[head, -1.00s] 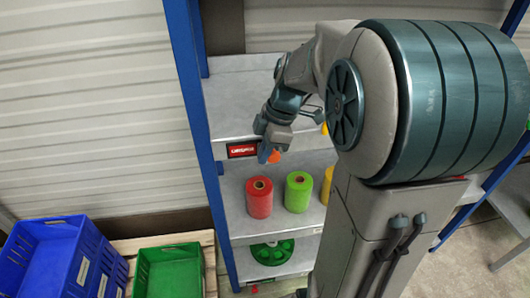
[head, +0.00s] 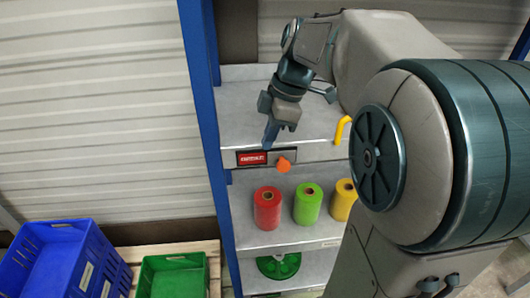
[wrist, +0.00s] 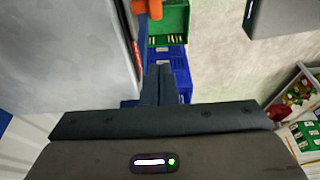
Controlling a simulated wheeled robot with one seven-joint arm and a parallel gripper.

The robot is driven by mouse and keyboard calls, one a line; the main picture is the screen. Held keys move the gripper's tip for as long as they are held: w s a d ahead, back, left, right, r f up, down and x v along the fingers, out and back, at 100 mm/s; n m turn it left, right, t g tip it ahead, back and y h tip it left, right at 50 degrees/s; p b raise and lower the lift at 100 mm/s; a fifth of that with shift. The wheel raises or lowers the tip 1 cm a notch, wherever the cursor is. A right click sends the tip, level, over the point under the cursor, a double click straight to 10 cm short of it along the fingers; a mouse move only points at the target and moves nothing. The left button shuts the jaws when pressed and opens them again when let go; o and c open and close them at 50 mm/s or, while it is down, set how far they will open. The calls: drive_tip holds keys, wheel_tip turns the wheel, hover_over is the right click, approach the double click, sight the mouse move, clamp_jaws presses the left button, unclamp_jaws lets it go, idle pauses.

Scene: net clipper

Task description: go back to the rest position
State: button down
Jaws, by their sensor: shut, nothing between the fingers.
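My gripper (head: 268,142) is shut and empty. It points down in front of the shelf's upper board, by the red label. In the wrist view my closed fingers (wrist: 157,76) lie side by side with nothing between them. An orange piece (head: 284,164) sits at the shelf's front edge, just below and right of the fingertips and apart from them. Orange also shows at the top of the wrist view (wrist: 155,8).
The shelf holds a red roll (head: 267,208), a green roll (head: 308,204), a yellow roll (head: 343,200) and a green reel (head: 278,266) below. A blue post (head: 203,100) stands left. Blue (head: 60,262) and green (head: 173,277) crates are lower left.

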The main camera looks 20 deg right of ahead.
drive_tip(key=shift+d+r, duration=0.2)
drive_tip(key=shift+r, duration=0.4)
drive_tip(key=shift+s, duration=0.1)
drive_tip(key=s+a+f+m+t+h, duration=0.1)
drive_tip(key=s+f+m+t+h, duration=0.1)
drive_tip(key=s+f+m, duration=0.8)
drive_tip(key=shift+s+m+h, duration=0.7)
drive_tip(key=shift+s+m, duration=0.95)
drive_tip(key=shift+m, duration=1.45)
drive_tip(key=shift+f, duration=0.1)
